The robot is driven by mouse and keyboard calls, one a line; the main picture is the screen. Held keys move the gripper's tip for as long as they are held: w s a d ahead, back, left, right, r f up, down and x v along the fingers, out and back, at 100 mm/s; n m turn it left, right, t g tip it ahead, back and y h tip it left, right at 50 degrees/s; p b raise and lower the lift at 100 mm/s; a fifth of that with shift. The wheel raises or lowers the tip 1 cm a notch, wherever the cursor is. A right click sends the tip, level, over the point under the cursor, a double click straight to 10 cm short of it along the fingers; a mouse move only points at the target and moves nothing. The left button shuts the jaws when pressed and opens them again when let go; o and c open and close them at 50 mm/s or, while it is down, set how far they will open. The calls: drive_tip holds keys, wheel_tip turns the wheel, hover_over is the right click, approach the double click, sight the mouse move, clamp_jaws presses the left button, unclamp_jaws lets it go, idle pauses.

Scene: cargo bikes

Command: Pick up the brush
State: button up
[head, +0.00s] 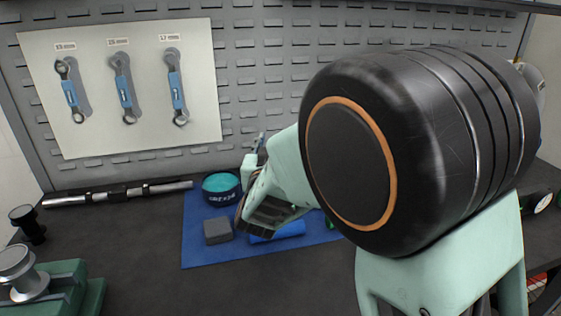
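No brush can be made out with certainty. A small pale blue and dark piece (260,143) stands up behind my wrist; I cannot tell whether it is part of my arm or another object. A blue roll-shaped object (284,231) lies on the mat, partly behind my gripper. A grey block (217,231) lies to its left.
A dark tin with teal contents (221,186) stands at the mat's back left. A metal bar (118,194) lies along the pegboard. Wrenches hang on a pale panel (200,110). Green fixtures (65,288) stand front left.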

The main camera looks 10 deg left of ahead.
clamp_jaws()
drive_tip(key=shift+r, duration=0.1)
